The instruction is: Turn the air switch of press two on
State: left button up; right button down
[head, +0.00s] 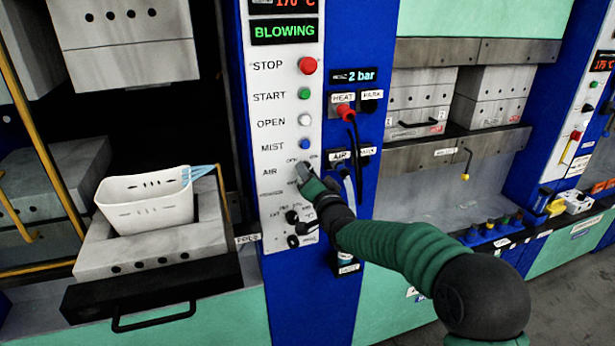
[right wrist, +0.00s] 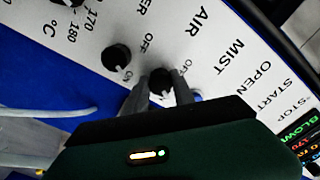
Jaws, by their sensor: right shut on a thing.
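The air switch is a small black knob (right wrist: 161,76) beside the AIR label, on the white control panel (head: 286,130) in the middle of the head view. My right gripper (head: 303,174) reaches it from the lower right. In the right wrist view its two grey fingers (right wrist: 163,84) are shut on the knob, one on each side. The fingers hide part of the knob, and its exact turn is hard to read. In the head view the gripper covers the knob. The panel's display (head: 284,31) reads BLOWING in green. My left gripper is not in view.
Red STOP (head: 307,66), green START (head: 305,93), white OPEN and blue MIST buttons sit above the air switch. Another black OFF/ON knob (right wrist: 117,57) is close beside my fingers. A white basket (head: 146,204) stands on the press at left. Cables hang right of the panel.

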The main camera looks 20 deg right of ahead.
jog(key=shift+f, duration=0.3)
jog(key=c, duration=1.3)
grip_release()
jog(key=shift+c, duration=0.2)
jog(key=shift+o, duration=1.4)
jog(key=shift+d+r, duration=0.1)
jog(key=shift+r, duration=0.05)
jog(key=shift+s, duration=0.1)
jog(key=s+b, duration=0.2)
jog(key=s, duration=1.4)
jog(key=shift+s+d, duration=0.3)
jog(key=shift+s, duration=0.05)
